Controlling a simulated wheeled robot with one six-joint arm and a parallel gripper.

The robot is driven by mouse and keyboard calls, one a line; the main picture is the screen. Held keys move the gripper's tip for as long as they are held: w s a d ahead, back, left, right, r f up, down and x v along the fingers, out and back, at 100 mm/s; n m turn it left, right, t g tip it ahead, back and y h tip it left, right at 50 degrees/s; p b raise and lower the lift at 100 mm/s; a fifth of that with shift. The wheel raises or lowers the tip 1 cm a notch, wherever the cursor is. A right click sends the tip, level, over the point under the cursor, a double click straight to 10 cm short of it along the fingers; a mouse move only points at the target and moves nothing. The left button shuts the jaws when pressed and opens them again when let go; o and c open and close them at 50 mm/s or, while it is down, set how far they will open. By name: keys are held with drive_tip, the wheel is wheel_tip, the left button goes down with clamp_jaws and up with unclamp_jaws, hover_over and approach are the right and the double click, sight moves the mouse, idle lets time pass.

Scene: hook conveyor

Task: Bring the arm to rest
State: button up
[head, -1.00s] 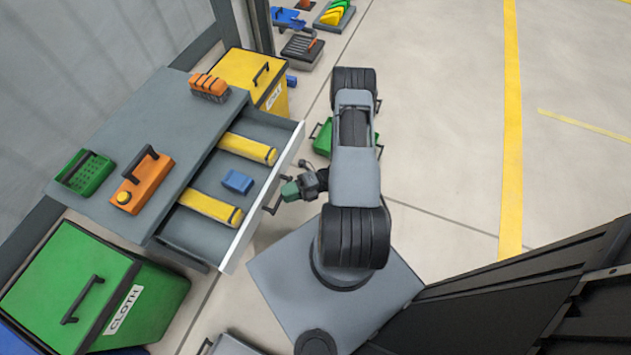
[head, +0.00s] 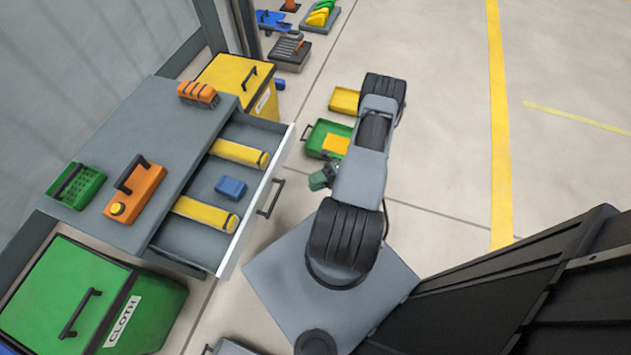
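My arm (head: 360,185) stands folded over my base, its links seen from above. My gripper (head: 320,179) shows small at the left of the arm, with dark green at its tip. It is in the clear, to the right of the open drawer's handle (head: 271,198) and apart from it. The fingers are too small and partly hidden by the arm, so I cannot tell whether they are open or shut.
The open drawer (head: 213,225) holds two yellow bars and a blue block (head: 231,188). The grey bench (head: 150,130) bears an orange tool, a green basket and an orange brush. A green tray (head: 318,137) and yellow tray (head: 345,99) lie on the floor beyond. A dark ribbed structure (head: 500,290) stands right.

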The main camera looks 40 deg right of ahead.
drive_tip(key=shift+r, duration=0.1)
idle(0.3)
drive_tip(key=w+a+r+n+g+h+p, duration=0.25)
drive_tip(key=r+n+p, duration=0.35)
drive_tip(key=r, duration=0.5)
drive_tip(key=w+a+r+n+g+h+p, duration=0.1)
drive_tip(key=r+n+g+h+p, duration=0.25)
drive_tip(key=r+n, duration=0.55)
drive_tip(key=w+a+r+n+g+h+p, duration=0.15)
drive_tip(key=r+n+h+p, duration=0.3)
drive_tip(key=r, duration=0.85)
drive_tip(key=s+a+r+n+t+h+p, duration=0.1)
drive_tip(key=r+n+p, duration=0.3)
drive_tip(key=r, duration=0.5)
drive_tip(key=s+a+r+n+t+h+p, duration=0.2)
drive_tip(key=a+r+n+t+h+p, duration=0.1)
drive_tip(key=r+n, duration=0.5)
drive_tip(key=s+a+r+n+t+h+p, duration=0.1)
drive_tip(key=a+r+n+t+h+p, duration=0.2)
drive_tip(key=r+n, duration=0.4)
wheel_tip(320, 180, up, 3)
drive_tip(key=shift+s+a+f+p, duration=0.15)
drive_tip(key=shift+s+a+p, duration=0.25)
drive_tip(key=shift+p, duration=0.85)
drive_tip(key=shift+w+a, duration=0.1)
drive_tip(key=shift+a, duration=0.1)
